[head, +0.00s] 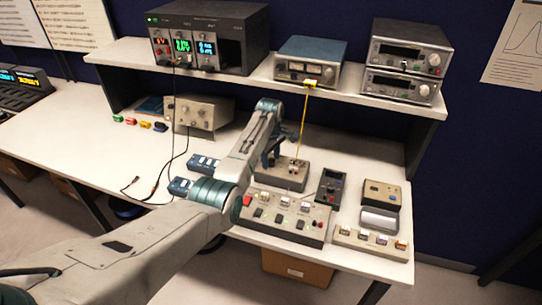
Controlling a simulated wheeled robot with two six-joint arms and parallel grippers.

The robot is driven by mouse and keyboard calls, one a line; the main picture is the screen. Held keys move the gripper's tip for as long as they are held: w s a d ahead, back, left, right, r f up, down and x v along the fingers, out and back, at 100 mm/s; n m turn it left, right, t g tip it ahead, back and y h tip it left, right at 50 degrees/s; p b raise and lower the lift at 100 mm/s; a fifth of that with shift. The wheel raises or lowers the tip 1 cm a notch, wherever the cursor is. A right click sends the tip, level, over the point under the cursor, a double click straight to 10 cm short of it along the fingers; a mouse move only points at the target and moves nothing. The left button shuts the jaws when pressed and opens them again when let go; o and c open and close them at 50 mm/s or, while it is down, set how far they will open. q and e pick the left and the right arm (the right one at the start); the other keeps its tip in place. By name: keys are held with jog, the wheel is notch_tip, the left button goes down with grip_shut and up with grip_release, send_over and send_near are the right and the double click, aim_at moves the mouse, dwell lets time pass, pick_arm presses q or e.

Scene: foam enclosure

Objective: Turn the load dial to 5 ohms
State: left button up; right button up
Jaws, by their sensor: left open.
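A small beige-topped box (267,178) with knobs and terminals sits on the bench, right of my left forearm. It may carry the load dial, but its markings are too small to read. My left gripper (271,160) is open and points down just above the back left of this box. I cannot tell whether the fingers touch anything. A yellow lead (303,125) runs from the shelf down to the box. My left arm hides part of the bench and the box's left side. My right gripper is not in view.
A panel with switches (282,222) lies in front, with a dark handheld meter (330,187) to its right. Blue modules (203,163) stand left of my wrist. A shelf (255,80) with instruments overhangs the back. The bench's left part has clear room around loose black leads.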

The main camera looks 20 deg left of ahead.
pick_arm(q)
jog(key=shift+c, duration=0.5)
jog(key=c, duration=0.9)
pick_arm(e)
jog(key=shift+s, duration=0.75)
